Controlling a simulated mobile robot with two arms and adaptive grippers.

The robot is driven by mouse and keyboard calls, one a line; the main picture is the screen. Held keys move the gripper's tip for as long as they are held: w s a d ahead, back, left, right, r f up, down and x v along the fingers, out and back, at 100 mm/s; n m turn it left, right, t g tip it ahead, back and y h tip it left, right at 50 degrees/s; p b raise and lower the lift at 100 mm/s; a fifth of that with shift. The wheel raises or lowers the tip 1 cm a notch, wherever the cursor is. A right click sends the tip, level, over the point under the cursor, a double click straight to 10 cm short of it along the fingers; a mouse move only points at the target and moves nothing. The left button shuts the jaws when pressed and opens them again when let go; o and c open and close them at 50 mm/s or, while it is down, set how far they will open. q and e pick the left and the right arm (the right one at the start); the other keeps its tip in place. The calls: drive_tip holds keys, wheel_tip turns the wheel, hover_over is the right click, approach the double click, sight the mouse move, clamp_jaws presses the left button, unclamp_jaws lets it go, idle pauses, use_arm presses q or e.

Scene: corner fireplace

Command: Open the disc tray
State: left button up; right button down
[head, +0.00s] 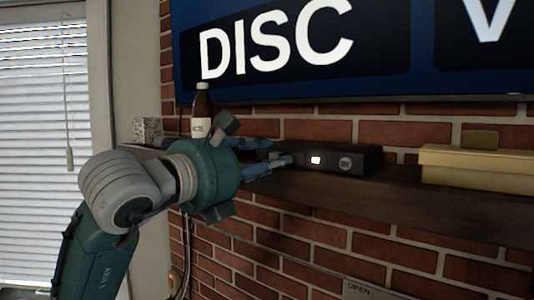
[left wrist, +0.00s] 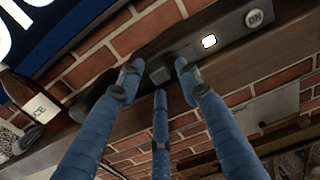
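The black disc player (head: 345,160) sits on the wooden mantel shelf. Its front has a lit white square and a round button at the right; it also shows in the left wrist view (left wrist: 228,32). A small dark grey block (left wrist: 160,74) sticks out near the player's left end, between my fingertips. My left gripper (head: 284,153) is at the left end of the player's front. In the left wrist view its three blue fingers (left wrist: 160,76) are spread around the block. I cannot tell whether they touch it. My right gripper is out of view.
A brown bottle (head: 202,110) and a speckled box (head: 147,129) stand left of the player, behind my arm. A yellow box (head: 476,164) is at the right of the shelf (head: 400,190). A blue screen reading "DISC" (head: 300,45) hangs above. A label reading "OPEN" (head: 362,290) is below.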

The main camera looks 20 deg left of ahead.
use_arm(q)
clamp_jaws()
drive_tip(key=b+v, duration=0.3)
drive_tip(key=v, duration=0.5)
drive_tip(key=shift+s, duration=0.35)
drive_tip(key=shift+w+a, duration=0.1)
unclamp_jaws()
